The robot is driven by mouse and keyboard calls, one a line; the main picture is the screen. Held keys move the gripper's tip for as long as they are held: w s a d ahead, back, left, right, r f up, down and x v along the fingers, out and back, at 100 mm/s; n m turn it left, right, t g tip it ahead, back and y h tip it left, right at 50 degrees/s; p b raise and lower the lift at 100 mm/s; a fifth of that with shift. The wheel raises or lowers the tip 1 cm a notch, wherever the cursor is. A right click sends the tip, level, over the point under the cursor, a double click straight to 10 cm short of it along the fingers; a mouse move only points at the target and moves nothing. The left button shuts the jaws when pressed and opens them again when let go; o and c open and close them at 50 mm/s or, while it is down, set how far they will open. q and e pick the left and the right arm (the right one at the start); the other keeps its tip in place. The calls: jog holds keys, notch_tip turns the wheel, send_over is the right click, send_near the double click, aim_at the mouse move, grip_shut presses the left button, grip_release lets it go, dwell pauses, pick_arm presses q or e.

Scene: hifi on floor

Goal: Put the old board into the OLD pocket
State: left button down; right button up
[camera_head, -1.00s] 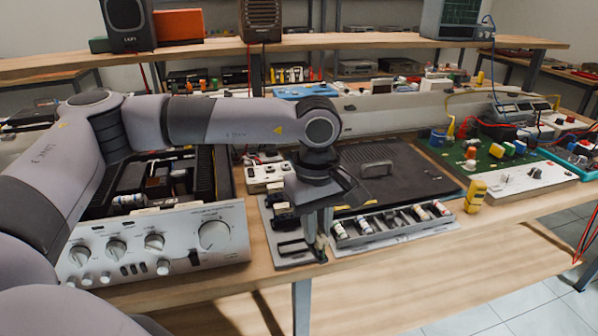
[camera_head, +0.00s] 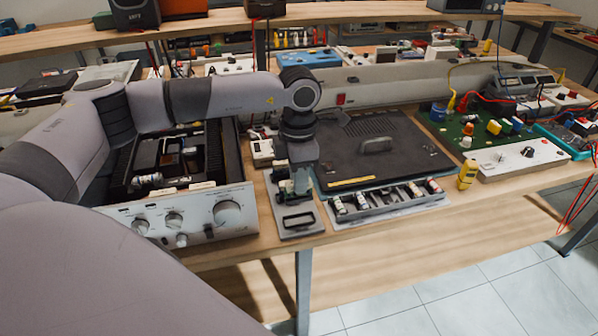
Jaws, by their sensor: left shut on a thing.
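My left gripper (camera_head: 300,190) points down over the grey plate with a rectangular slot (camera_head: 299,234), at the bench's front edge. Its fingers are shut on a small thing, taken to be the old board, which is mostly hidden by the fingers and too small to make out. Small dark and greenish parts show beside the fingers. I cannot read any OLD label, nor tell whether the held thing touches the plate. My right gripper is not in view.
An opened hi-fi amplifier (camera_head: 205,222) stands left of the gripper. To the right lie a dark cover panel (camera_head: 400,150) and a tray of small cylindrical parts (camera_head: 385,210). Further right are a yellow tool (camera_head: 467,175) and a green circuit board (camera_head: 470,140). Bare wood runs along the front edge.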

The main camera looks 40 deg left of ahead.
aim_at(299, 197)
pick_arm(q)
jog(key=shift+f+b, duration=1.4)
jog(key=shift+f, duration=1.35)
jog(key=shift+f+b, duration=0.7)
jog(key=shift+f, duration=0.1)
jog(key=c, duration=1)
grip_release()
jog(key=shift+r, duration=0.15)
notch_tip(299, 197, up, 7)
jog(key=shift+f+b, duration=0.1)
jog(key=shift+b, duration=0.3)
